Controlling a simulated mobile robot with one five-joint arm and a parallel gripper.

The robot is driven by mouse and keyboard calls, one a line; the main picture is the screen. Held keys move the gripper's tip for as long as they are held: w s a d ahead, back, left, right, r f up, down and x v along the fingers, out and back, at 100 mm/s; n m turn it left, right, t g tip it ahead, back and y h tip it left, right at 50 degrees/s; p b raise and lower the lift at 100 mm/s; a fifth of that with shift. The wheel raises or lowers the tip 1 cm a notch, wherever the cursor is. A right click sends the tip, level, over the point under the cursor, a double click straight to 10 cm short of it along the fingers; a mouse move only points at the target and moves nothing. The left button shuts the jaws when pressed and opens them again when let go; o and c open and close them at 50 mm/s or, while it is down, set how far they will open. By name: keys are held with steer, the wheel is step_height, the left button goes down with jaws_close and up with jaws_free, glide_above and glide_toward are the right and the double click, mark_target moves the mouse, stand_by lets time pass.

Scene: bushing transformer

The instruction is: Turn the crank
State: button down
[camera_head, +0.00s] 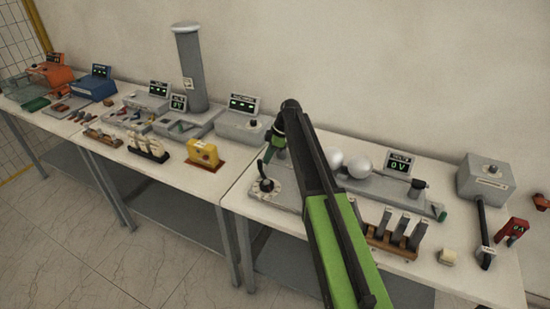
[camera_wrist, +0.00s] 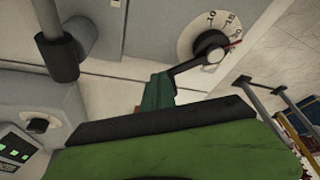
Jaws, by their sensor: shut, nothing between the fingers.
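The crank (camera_head: 263,171) is a small dark arm on a round pale dial, at the left end of a long grey apparatus on the right-hand table. In the wrist view, the crank (camera_wrist: 195,62) has a black arm with a grey hub, over a white dial (camera_wrist: 192,40) with numbers and a red pointer. My gripper (camera_head: 271,158) hangs from the arm's end just right of and above the crank. In the wrist view, its dark green shut fingers (camera_wrist: 163,80) are at the crank arm's outer end, with nothing between them. I cannot tell whether they touch it.
Two pale spheres (camera_head: 359,167) and a volt display (camera_head: 398,163) stand behind my arm. Upright grey plates (camera_head: 400,229) stand at the table's front. A grey meter box (camera_head: 240,127) is left of my gripper. A tall grey column (camera_head: 191,70) stands farther left.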

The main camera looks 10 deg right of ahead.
steer(key=shift+w+d, duration=0.25)
steer(key=shift+d, duration=0.25)
steer(key=d, duration=0.1)
steer(key=w+d, duration=0.1)
steer(key=shift+w+d, duration=0.1)
steer(key=shift+d, duration=0.3)
steer(key=w+p+v, duration=0.1)
steer(key=p+v, duration=0.8)
steer(key=v, duration=0.1)
steer(key=shift+w+a, duration=0.15)
steer(key=shift+w, duration=0.05)
steer(key=shift+f, duration=0.1)
